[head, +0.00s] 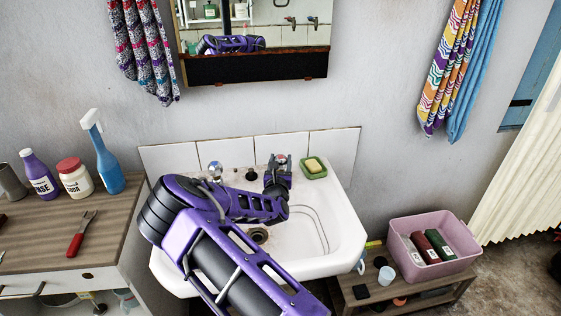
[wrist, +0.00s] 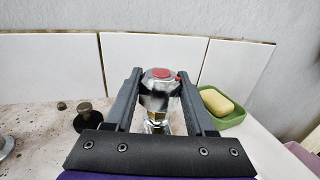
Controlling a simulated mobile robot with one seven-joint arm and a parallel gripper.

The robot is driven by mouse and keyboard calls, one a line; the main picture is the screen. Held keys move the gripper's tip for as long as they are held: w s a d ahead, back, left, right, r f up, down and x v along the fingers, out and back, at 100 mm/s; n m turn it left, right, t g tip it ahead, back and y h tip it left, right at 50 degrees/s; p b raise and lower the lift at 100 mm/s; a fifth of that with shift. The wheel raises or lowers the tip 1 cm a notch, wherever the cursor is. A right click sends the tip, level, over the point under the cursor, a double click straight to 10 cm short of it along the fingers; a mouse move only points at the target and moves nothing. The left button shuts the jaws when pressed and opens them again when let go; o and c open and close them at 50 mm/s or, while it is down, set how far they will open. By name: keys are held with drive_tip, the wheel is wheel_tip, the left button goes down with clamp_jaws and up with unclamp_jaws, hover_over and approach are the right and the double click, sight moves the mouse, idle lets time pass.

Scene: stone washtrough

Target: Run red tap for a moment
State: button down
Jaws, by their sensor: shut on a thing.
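The red tap (wrist: 160,75) has a chrome body and a red disc on top, seen in the wrist view between my two fingers. In the head view my gripper (head: 280,162) is at the back right of the white basin (head: 345,240), around this tap. My gripper (wrist: 160,100) is shut on the tap's head, one finger on each side. My fingers hide part of the tap, and its spout is not clear. I cannot tell whether water runs. A second chrome tap (head: 215,170) stands to the left on the basin's back ledge.
A green soap dish (head: 314,168) with yellow soap sits close to the right of my gripper. A dark plug (head: 250,174) lies to the left. A mirror (head: 252,40) hangs above. A wooden table (head: 60,230) with bottles is left; a pink crate (head: 450,268) is right.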

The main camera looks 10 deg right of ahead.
drive_tip(key=m+g+h+b, duration=0.1)
drive_tip(key=m+h, duration=0.1)
drive_tip(key=h, duration=0.1)
drive_tip(key=shift+a+f, duration=0.1)
drive_tip(key=shift+f, duration=0.05)
drive_tip(key=m+g+h+b, duration=0.2)
drive_tip(key=m+h, duration=0.1)
drive_tip(key=h, duration=0.1)
drive_tip(key=shift+w+m+g+b, duration=0.1)
drive_tip(key=shift+m+g+b, duration=0.2)
drive_tip(key=shift+g, duration=0.1)
drive_tip(key=m+g+h+b, duration=0.3)
drive_tip(key=g+h, duration=0.1)
drive_tip(key=shift+m, duration=0.3)
drive_tip(key=shift+m+g+h+b, duration=0.6)
drive_tip(key=shift+m+g+b, duration=0.15)
drive_tip(key=shift+g, duration=0.55)
drive_tip(key=shift+r, duration=0.2)
drive_tip(key=shift+c, duration=1.2)
unclamp_jaws()
